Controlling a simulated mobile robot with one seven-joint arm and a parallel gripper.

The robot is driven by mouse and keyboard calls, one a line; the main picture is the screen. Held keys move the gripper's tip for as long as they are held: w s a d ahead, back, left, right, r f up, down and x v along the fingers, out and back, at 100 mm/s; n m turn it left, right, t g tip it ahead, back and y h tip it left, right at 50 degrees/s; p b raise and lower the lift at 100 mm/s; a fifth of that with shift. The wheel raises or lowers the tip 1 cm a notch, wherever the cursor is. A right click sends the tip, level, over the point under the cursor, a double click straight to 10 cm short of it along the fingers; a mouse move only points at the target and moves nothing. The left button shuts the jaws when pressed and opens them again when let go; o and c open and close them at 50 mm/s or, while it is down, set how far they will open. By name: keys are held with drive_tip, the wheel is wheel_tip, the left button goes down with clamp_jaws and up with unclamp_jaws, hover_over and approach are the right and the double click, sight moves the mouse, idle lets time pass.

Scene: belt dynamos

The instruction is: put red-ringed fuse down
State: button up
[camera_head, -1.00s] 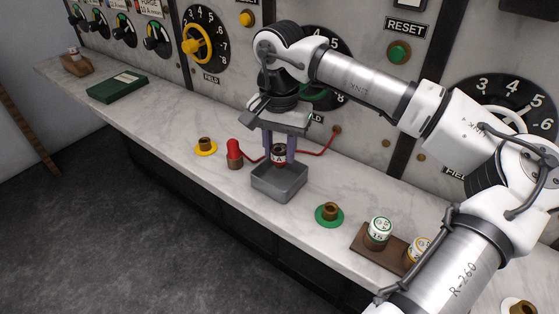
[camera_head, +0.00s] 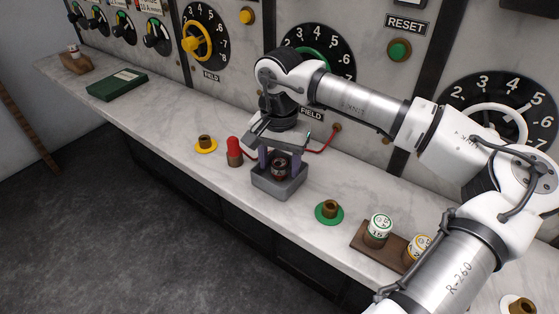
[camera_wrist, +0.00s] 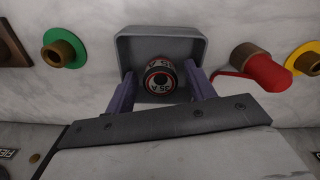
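The red-ringed fuse (camera_head: 278,171), dark with a pale top band, stands inside the grey tray (camera_head: 278,188) on the marble ledge. In the wrist view the fuse (camera_wrist: 160,84) shows its end with a red ring and lettering, within the walls of the tray (camera_wrist: 128,45). My gripper (camera_head: 280,163) is directly above the tray, its fingers reaching down to either side of the fuse. In the wrist view the fingers stand apart with a visible gap on both sides of the fuse. The underside of the fuse is hidden.
A red-capped plug (camera_head: 234,152) with a red cable stands left of the tray. Yellow-ringed (camera_head: 206,144) and green-ringed (camera_head: 329,212) sockets flank it. A wooden block (camera_head: 372,244) holds other fuses at right. The dial panel rises close behind.

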sight(280, 163)
wheel_tip(280, 163, up, 12)
drive_tip(key=shift+r+b, duration=0.25)
drive_tip(key=shift+b, duration=0.05)
idle(0.3)
